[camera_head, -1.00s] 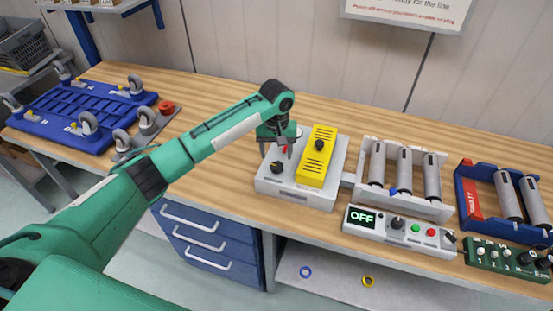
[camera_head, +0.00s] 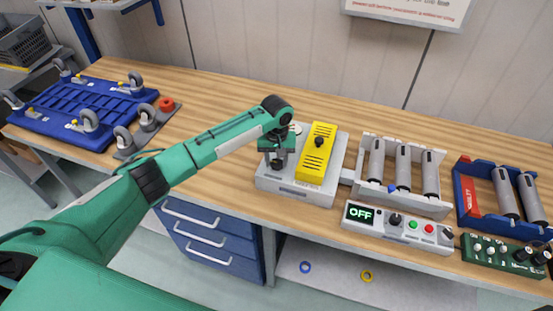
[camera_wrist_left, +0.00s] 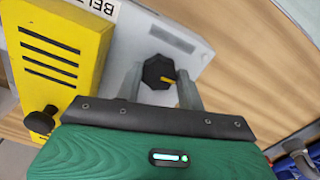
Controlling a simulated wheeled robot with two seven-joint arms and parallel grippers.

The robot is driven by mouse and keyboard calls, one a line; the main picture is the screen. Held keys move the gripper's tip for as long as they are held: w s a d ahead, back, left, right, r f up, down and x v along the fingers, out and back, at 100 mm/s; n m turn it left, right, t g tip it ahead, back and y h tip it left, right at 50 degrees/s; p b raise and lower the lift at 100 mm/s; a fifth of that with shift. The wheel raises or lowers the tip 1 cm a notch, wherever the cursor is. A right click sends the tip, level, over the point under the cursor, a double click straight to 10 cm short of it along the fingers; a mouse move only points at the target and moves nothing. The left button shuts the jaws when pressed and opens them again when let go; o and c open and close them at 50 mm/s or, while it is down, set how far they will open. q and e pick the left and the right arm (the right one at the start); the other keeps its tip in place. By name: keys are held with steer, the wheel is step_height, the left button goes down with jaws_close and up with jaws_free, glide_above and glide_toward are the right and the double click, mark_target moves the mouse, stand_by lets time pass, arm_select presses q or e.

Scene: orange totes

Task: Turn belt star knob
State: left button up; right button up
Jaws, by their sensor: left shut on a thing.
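My right gripper is not in view.
A black knob (camera_wrist_left: 41,120) sticks out of the yellow cover close to my left gripper. Right of the unit are a roller rack (camera_head: 404,180), a control box (camera_head: 398,227) reading "OFF", and a blue roller tray (camera_head: 467,205). A blue caster frame (camera_head: 80,108) lies at the left.

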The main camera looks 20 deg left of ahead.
arm_select(q)
steer(key=shift+r+m+p, duration=0.2)
steer(key=shift+m+p, duration=0.8)
steer(key=shift+m, duration=0.1)
steer(key=m+p, duration=0.1)
steer(key=m, duration=0.1)
steer(key=shift+m+p, duration=0.3)
steer(key=m+p, duration=0.1)
steer(key=m, duration=0.2)
steer(key=shift+w+f+m+p, duration=0.1)
steer(key=shift+m+p, duration=0.4)
steer(key=shift+m, duration=1.2)
steer(key=o, duration=1)
